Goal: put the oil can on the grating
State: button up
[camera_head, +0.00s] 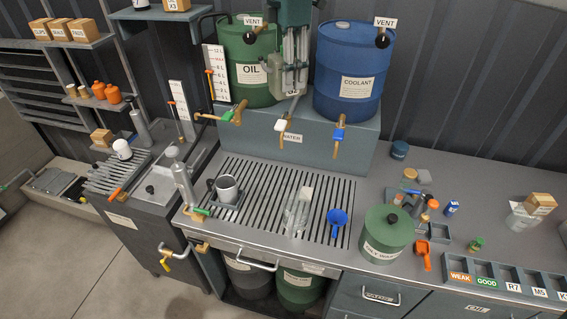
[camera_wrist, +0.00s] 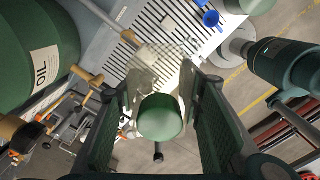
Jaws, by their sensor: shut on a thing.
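My gripper (camera_head: 290,82) hangs between the green oil drum and the blue coolant drum, above the plinth with the taps. In the wrist view its jaws (camera_wrist: 160,100) are shut on a rounded green thing, which I take for the oil can (camera_wrist: 160,117). In the head view the held thing is hard to make out between the fingers. The slotted grating (camera_head: 265,205) lies in front of and below the gripper.
The oil drum (camera_head: 248,75) and coolant drum (camera_head: 352,85) flank my gripper. Taps (camera_head: 338,135) project from the plinth. A green lidded tub (camera_head: 386,235) stands right of the grating. Bare slots show between the mug and the clear vessel.

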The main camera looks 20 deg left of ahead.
jog(key=s+a+f+n+p, duration=0.1)
jog(key=s+a+f+n, duration=0.15)
jog(key=f, duration=0.55)
jog(key=s+a+f+n, duration=0.1)
jog(key=s+a+f, duration=0.15)
jog(key=f, duration=0.55)
jog(key=s+a+f+n+p, duration=0.15)
jog(key=a+f, duration=0.25)
jog(key=f, duration=0.4)
jog(key=s+d+f+n, duration=0.2)
jog(key=s+f+n, duration=0.3)
jog(key=f, duration=0.3)
jog(key=shift+s+d+f+p, duration=0.25)
jog(key=shift+s+f+p, duration=0.15)
jog(key=shift+s, duration=0.25)
jog(key=shift+f+b, duration=0.3)
jog(key=shift+f, duration=2.8)
jog(key=shift+f, duration=0.1)
jog(key=shift+f, duration=1.8)
jog(key=shift+f+b, duration=0.15)
jog(key=shift+b, duration=0.2)
